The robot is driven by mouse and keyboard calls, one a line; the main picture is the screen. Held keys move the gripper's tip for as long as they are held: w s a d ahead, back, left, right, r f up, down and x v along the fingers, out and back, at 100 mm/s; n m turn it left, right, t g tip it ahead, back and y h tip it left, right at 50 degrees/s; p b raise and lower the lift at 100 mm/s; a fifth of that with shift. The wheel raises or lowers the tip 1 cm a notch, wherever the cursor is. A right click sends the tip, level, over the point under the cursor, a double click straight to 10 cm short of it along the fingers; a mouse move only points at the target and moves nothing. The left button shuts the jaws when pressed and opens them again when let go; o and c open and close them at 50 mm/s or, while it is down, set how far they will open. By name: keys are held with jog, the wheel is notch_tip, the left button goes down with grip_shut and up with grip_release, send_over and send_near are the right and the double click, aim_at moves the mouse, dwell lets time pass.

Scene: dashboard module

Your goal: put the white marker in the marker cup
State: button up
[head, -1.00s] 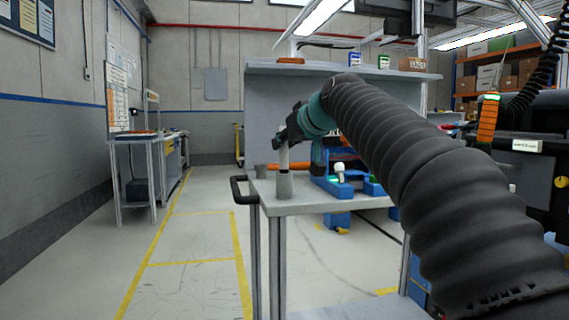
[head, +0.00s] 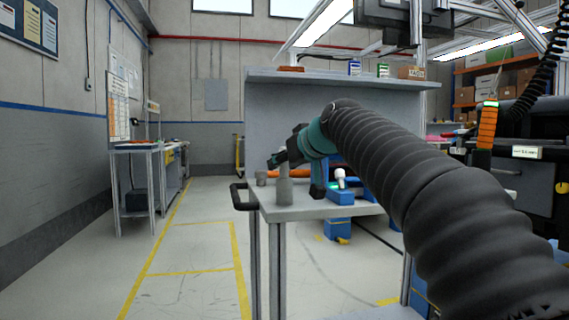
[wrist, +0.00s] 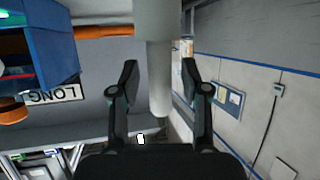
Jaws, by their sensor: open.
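The white marker (head: 283,165) stands upright in the grey marker cup (head: 284,193), near the left front corner of the table. Its lower end is hidden inside the cup. In the wrist view, the picture is upside down: the pale marker (wrist: 159,85) runs from the wider cup (wrist: 157,18) at the top edge down between my fingers. My gripper (wrist: 159,66) is open, with one finger on each side of the marker and a visible gap on both sides. In the head view my gripper (head: 277,160) is beside the marker's upper part.
A small grey cylinder (head: 260,178) stands left of the cup. A shelf (head: 340,77) is above. The floor (head: 190,250) at left is clear.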

jog(key=shift+r, duration=0.1)
jog(key=shift+s+d+r, duration=0.1)
jog(key=v, duration=1.1)
jog(key=shift+s, duration=0.3)
jog(key=shift+d+r, duration=0.1)
jog(key=s+d+f+m+g+h, duration=0.2)
jog(key=s+d+f, duration=0.2)
jog(key=s+f, duration=0.5)
jog(key=s+d+f+m+g+h, duration=0.2)
jog(key=s+f, duration=0.7)
jog(key=f, duration=0.9)
jog(key=s+d+f+m+g+h, duration=0.2)
jog(key=s+d+f+h, duration=0.1)
jog(key=s+d+f, duration=0.4)
notch_tip(320, 180, down, 8)
jog(key=s, duration=0.3)
jog(key=shift+d+r, duration=0.1)
jog(key=shift+r, duration=0.1)
notch_tip(320, 180, up, 9)
jog(key=p, duration=0.9)
jog(key=shift+f, duration=0.25)
